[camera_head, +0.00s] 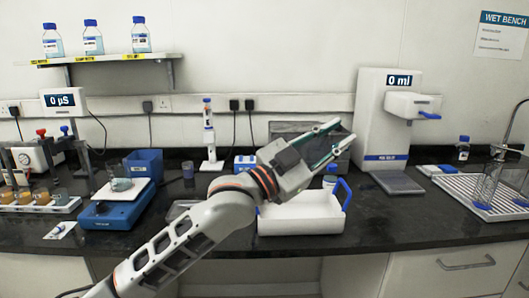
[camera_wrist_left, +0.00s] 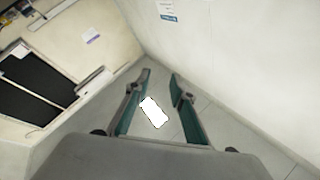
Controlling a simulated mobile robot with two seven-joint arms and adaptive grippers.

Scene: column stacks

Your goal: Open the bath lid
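A grey metallic box (camera_head: 287,128), which looks like the bath, stands at the back of the black bench, right of centre in the head view. My left gripper covers much of its front and top, so I cannot make out its lid or handle. My left gripper (camera_head: 342,132) is raised in front of it and points up to the right. Its two fingers are apart with nothing between them. The left wrist view also shows the parted fingers (camera_wrist_left: 160,78), with floor and wall beyond. My right gripper is not in view.
A white tray with blue handles (camera_head: 300,222) stands at the bench front below my left gripper. A white dispenser (camera_head: 375,130) stands right of the box. A blue scale (camera_head: 117,205) and a blue bin (camera_head: 145,163) are at left. A drying rack (camera_head: 480,190) is at right.

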